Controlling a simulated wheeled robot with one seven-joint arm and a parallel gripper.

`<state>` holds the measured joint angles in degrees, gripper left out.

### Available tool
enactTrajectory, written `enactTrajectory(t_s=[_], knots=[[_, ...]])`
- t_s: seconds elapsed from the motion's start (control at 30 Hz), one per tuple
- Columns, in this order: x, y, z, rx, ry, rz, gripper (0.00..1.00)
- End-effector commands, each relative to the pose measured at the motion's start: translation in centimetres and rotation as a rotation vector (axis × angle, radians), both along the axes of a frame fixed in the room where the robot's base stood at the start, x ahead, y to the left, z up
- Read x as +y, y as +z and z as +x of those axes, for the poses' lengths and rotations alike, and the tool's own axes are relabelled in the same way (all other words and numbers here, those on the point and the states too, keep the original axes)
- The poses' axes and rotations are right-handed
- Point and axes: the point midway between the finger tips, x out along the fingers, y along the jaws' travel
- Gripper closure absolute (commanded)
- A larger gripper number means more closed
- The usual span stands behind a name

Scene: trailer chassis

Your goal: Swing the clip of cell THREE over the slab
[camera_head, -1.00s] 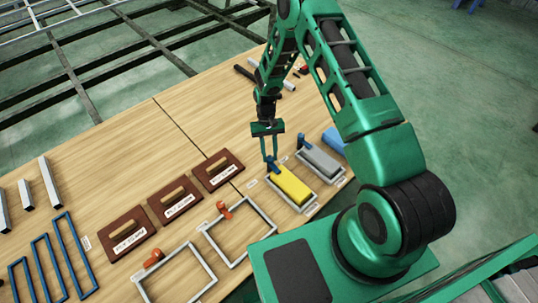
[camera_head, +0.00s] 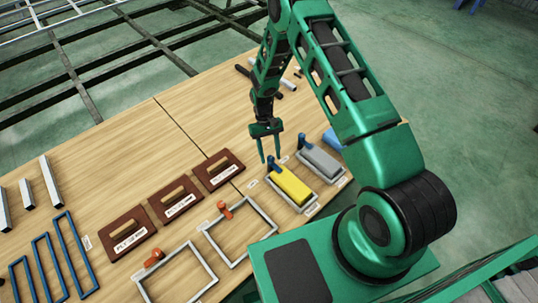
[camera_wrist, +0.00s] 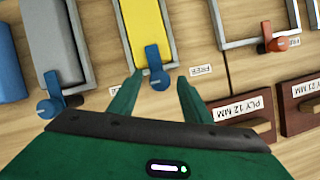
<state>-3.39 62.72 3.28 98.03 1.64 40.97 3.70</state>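A yellow slab (camera_head: 290,186) lies in a grey frame, with a blue clip (camera_head: 271,166) at its far end. In the wrist view the clip (camera_wrist: 155,68) overlaps the end of the yellow slab (camera_wrist: 145,28). A grey slab (camera_head: 319,162) lies in the frame beside it, with its own blue clip (camera_head: 300,142); that clip also shows in the wrist view (camera_wrist: 50,98). The cell labels are too small to read, so I cannot tell which is THREE. My gripper (camera_head: 270,160) is open and empty, its fingertips near the yellow slab's clip and apart from it.
Two empty frames with orange clips (camera_head: 225,210) (camera_head: 154,258) stand to the left. Brown handled boards (camera_head: 220,171) lie behind them, one marked PLY 12 MM. A blue slab (camera_head: 333,140) is beyond the grey one. Black and light rods (camera_head: 288,84) lie farther back.

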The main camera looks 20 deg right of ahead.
Motion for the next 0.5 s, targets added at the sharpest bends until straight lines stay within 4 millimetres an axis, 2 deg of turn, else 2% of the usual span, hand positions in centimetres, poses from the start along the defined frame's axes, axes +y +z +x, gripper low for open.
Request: enactTrajectory(t_s=[0.27, 0.37, 0.5], knots=[[0.0, 0.1, 0.0, 0.0, 0.0, 0.0, 0.56], [0.0, 0.7, 0.4, -0.001, -0.001, 0.0, 0.56], [0.0, 2.6, 1.2, -0.003, -0.001, 0.0, 0.56]])
